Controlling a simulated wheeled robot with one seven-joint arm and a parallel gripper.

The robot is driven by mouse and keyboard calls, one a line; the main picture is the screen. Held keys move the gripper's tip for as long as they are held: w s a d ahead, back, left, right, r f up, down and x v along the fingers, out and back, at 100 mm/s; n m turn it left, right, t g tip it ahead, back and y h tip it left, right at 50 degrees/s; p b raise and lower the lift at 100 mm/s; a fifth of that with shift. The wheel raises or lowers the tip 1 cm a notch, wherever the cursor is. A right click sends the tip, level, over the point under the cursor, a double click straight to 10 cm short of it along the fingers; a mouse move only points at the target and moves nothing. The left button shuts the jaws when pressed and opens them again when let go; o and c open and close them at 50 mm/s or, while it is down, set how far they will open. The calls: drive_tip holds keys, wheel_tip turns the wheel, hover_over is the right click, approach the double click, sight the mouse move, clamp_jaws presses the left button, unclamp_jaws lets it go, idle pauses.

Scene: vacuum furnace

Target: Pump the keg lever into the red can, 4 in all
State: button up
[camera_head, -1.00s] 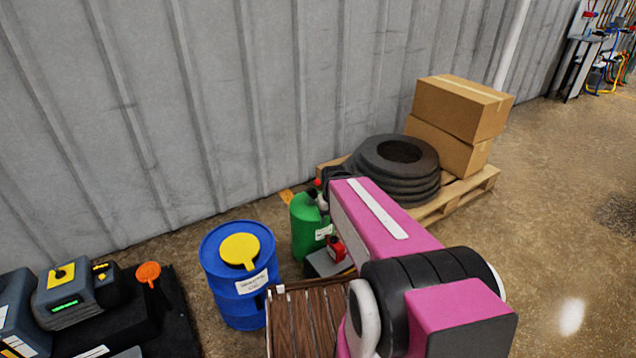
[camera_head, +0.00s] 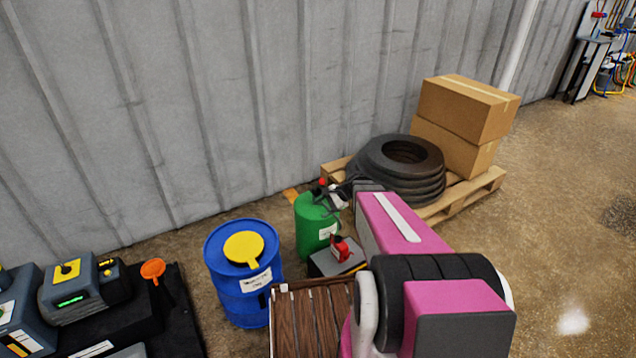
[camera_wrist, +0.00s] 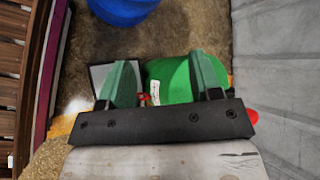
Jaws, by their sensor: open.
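A green keg (camera_head: 317,232) with a white label stands on the floor by the wall. A small red knob (camera_head: 322,182), likely the lever's end, shows at its top. The red can (camera_head: 341,249) stands on a grey block right of the keg. My gripper (camera_head: 336,197) is over the keg's top, small and partly hidden by my arm. In the wrist view the open fingers (camera_wrist: 163,75) span part of the green keg (camera_wrist: 172,82). The red knob (camera_wrist: 251,116) is to their right, outside them. Only a bit of the red can (camera_wrist: 144,99) shows between the fingers.
A blue drum (camera_head: 238,290) with a yellow lid stands left of the keg. A slatted wooden crate (camera_head: 310,320) is in front. Tires (camera_head: 400,170) and cardboard boxes (camera_head: 465,110) sit on a pallet behind. The corrugated wall (camera_head: 240,100) is close behind the keg.

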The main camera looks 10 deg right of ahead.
drive_tip(key=w+d+f+m+t+y, duration=0.1)
drive_tip(key=w+d+m+t+y, duration=0.25)
drive_tip(key=w+m, duration=0.35)
drive_tip(key=m+t+y, duration=0.2)
drive_tip(key=m+t, duration=0.3)
approach(320, 184)
drive_tip(key=w, duration=0.2)
drive_tip(key=x, duration=1)
drive_tip(key=shift+w+a+r, duration=0.1)
drive_tip(key=shift+w+a, duration=0.05)
drive_tip(key=shift+a, duration=0.15)
clamp_jaws()
